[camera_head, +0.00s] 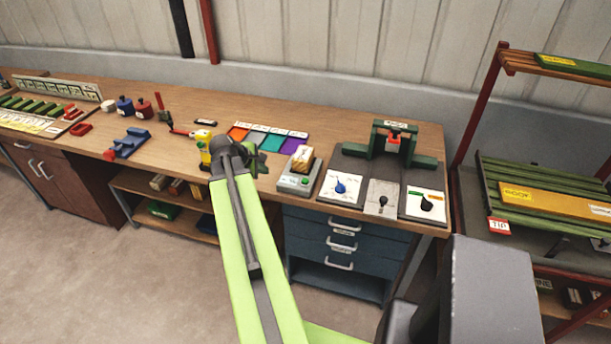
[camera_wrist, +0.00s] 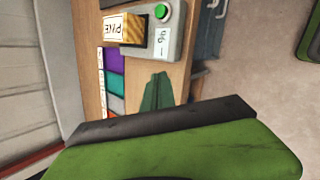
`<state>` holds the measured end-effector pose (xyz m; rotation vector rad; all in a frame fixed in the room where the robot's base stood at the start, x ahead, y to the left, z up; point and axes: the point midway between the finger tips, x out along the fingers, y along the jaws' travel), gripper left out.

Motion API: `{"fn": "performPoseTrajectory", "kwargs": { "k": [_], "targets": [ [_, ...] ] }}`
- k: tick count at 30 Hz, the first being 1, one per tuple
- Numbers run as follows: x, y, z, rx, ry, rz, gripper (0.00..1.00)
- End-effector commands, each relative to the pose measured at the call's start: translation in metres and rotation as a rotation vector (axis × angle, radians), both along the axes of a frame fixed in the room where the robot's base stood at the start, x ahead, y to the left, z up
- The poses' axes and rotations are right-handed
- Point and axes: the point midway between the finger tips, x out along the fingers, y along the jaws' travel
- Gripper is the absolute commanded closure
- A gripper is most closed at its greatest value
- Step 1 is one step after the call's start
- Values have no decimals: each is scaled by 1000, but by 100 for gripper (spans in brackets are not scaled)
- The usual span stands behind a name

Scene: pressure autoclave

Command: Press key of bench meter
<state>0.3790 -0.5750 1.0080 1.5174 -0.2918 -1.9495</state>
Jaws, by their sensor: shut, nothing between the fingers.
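The bench meter is a grey box (camera_head: 281,194) at the front edge of the bench, with a block marked PINE (camera_head: 302,157) on top. Its round green key (camera_head: 292,181) is on the front face beside a small display. My gripper (camera_head: 259,163) is shut and empty, just left of the meter in the head view. In the wrist view its green fingertips (camera_wrist: 159,75) are together below the meter, with a visible gap.
Coloured tiles (camera_head: 268,137) lie behind my gripper. A yellow tool (camera_head: 204,147) stands to its left. Right of the meter is a dark mat with dial panels (camera_head: 341,188) and a green fixture (camera_head: 393,143). Blue drawers (camera_head: 340,243) are below. A rack (camera_head: 540,190) stands at right.

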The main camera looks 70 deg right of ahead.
Motion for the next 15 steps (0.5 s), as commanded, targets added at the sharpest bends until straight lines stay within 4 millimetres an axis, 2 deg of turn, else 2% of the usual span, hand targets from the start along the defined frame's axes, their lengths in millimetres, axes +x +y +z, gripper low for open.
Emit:
{"fn": "performPoseTrajectory", "kwargs": {
  "k": [1,3,6,9,15],
  "targets": [
    [-25,-21,11,-19,37,-2,100],
    [-55,-44,21,-42,91,9,100],
    [-88,-66,31,-63,153,21,100],
    [-108,-78,36,-74,192,30,100],
    [-116,-83,37,-78,209,35,100]
  ]
}}
